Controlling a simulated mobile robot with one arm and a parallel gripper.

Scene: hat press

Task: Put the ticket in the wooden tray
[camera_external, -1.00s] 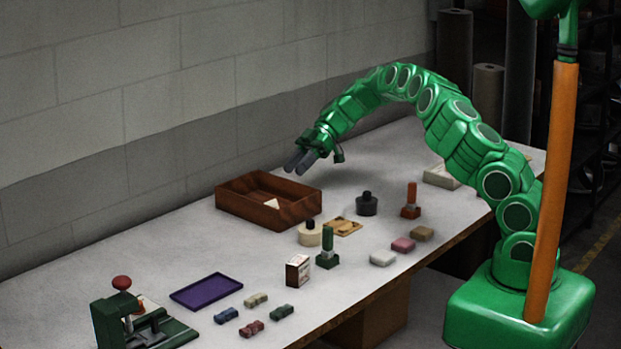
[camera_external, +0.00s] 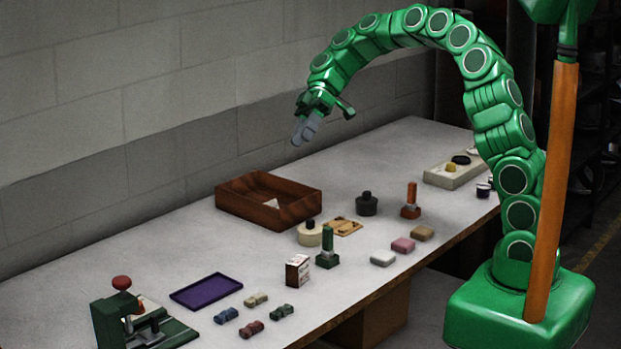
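The wooden tray (camera_external: 296,217) is a reddish-brown open box near the wall at the middle of the table. A small pale, flat piece that looks like the ticket (camera_external: 271,203) lies inside it, partly hidden by the tray's front wall. My gripper (camera_external: 303,134) is high above the tray's back right side, clear of it, with its grey fingers pointing down. Its two fingers look slightly apart and nothing shows between them.
Right of the tray are a cream round pot (camera_external: 309,236), a tan board (camera_external: 343,227), a dark weight (camera_external: 367,205) and stamps. A purple tray (camera_external: 206,291), small blocks and a green press (camera_external: 140,324) are at the front left. A pale holder (camera_external: 455,171) stands at the far right.

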